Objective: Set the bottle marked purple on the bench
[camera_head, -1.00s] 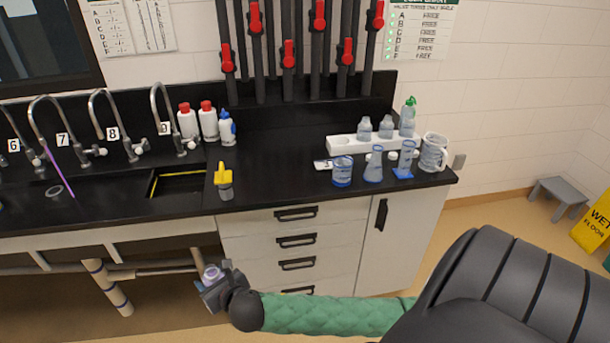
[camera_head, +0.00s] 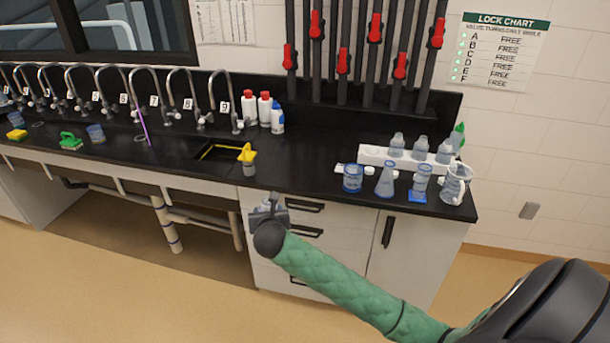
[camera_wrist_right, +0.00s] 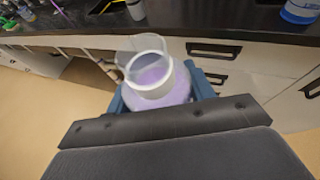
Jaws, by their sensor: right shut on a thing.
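My right gripper (camera_head: 268,212) is shut on a clear bottle with a purple tint (camera_wrist_right: 157,78), which fills the middle of the right wrist view. Its round open mouth faces the camera, and blue-grey fingers grip both sides. In the head view the bottle is too small and covered to make out clearly. The gripper is in front of the white drawers, close to the front edge of the black bench (camera_head: 310,160); the bench top also shows in the right wrist view (camera_wrist_right: 215,18). My left gripper is not in view.
A yellow-topped bottle (camera_head: 247,158) stands near the front edge beside a sink (camera_head: 215,152). Glassware, including a flask (camera_head: 386,180) and a jug (camera_head: 456,184), stands at the right end with a white rack (camera_head: 375,157). Bare bench top lies between them.

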